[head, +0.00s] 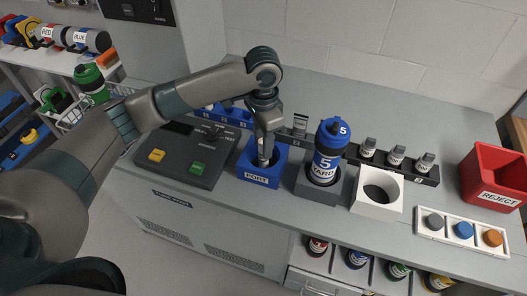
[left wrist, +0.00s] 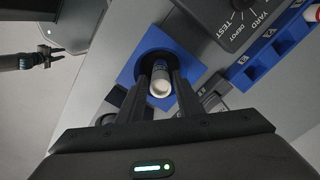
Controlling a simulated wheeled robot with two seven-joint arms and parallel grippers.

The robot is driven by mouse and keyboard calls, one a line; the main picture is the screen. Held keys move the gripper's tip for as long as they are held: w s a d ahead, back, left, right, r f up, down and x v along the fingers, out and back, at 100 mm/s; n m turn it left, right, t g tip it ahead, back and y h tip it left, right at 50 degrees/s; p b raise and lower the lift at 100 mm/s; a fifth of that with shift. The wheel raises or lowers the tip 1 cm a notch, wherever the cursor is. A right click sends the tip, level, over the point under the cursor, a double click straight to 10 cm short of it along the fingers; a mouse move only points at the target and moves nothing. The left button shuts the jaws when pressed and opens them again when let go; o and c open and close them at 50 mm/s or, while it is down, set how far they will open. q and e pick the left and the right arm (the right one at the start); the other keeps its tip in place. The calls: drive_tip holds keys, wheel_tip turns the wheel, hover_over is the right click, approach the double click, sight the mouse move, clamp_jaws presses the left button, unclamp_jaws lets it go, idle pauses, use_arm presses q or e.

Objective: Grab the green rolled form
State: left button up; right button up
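My left gripper (head: 263,152) points down into the blue DEPOT block (head: 259,181) on the counter. In the left wrist view its two dark fingers (left wrist: 160,90) stand either side of a white-ended roll (left wrist: 160,88) with a blue part, inside the block's round opening. Whether they press on it I cannot tell. I cannot make out a green rolled form in either view. A small dark gripper shape (left wrist: 45,59), probably my right one, shows at the left edge of the left wrist view, too small to read.
Right of the DEPOT block stand a blue YARD carrier (head: 326,152) in a grey holder, an empty white holder (head: 377,205), a tray of caps (head: 462,232) and a red REJECT bin (head: 493,176). A dial panel (head: 181,152) lies left. A green-capped carrier (head: 91,80) is on the shelf.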

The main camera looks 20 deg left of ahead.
sight(263, 160)
use_arm(q)
drive_tip(key=shift+f, duration=1.1)
drive_tip(key=shift+f, duration=0.15)
drive_tip(key=shift+f+p, duration=0.3)
drive_tip(key=shift+p, duration=0.2)
wheel_tip(263, 160, down, 3)
drive_tip(key=shift+s+a+f+p, duration=0.1)
drive_tip(key=shift+a+p, duration=0.05)
drive_tip(key=shift+p, duration=0.5)
drive_tip(key=shift+f, duration=0.55)
drive_tip(key=c, duration=0.8)
